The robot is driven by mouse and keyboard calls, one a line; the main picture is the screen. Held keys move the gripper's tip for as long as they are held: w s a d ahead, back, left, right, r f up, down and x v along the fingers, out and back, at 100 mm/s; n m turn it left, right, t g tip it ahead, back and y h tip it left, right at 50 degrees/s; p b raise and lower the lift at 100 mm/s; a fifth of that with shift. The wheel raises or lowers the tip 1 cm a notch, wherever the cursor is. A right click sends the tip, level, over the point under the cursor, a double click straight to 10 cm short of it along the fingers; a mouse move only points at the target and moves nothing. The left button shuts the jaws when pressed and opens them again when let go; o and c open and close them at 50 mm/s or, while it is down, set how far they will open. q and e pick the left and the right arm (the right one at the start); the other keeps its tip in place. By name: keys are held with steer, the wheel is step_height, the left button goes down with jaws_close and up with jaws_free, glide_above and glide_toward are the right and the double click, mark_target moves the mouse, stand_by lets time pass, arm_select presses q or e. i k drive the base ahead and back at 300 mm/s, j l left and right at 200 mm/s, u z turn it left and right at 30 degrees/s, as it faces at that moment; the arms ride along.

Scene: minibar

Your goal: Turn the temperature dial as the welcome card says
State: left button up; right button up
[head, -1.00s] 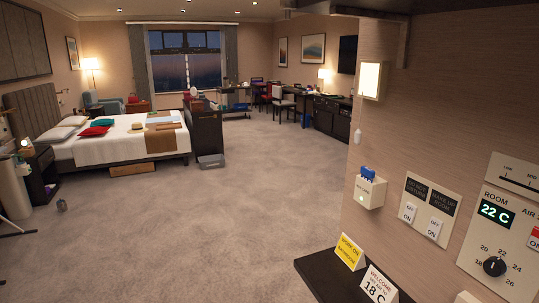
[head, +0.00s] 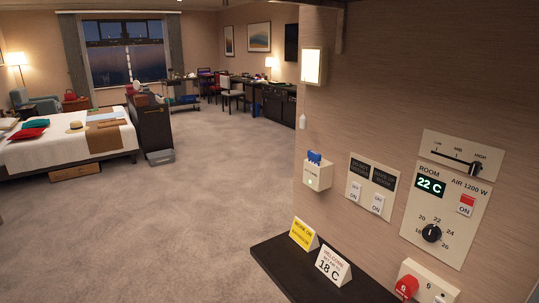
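The temperature dial (head: 432,233) is a round black knob on the cream room panel (head: 411,222) on the wall at the right. Numbers from 18 to 26 run around it, and its white mark points to the upper right. The green display (head: 430,186) above it reads 22 C. The white welcome card (head: 333,265) stands on the dark shelf below and reads 18 C in large print; its smaller lines are hard to read. Neither of my grippers is in view.
A yellow card (head: 303,235) stands beside the welcome card on the dark shelf (head: 277,262). A red knob (head: 406,287) is at the lower right. Do-not-disturb switches (head: 372,185), a blue-topped card holder (head: 317,172) and a fan slider (head: 463,156) are on the wall.

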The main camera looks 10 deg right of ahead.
mark_target(431, 234)
steer(key=z, duration=1.4)
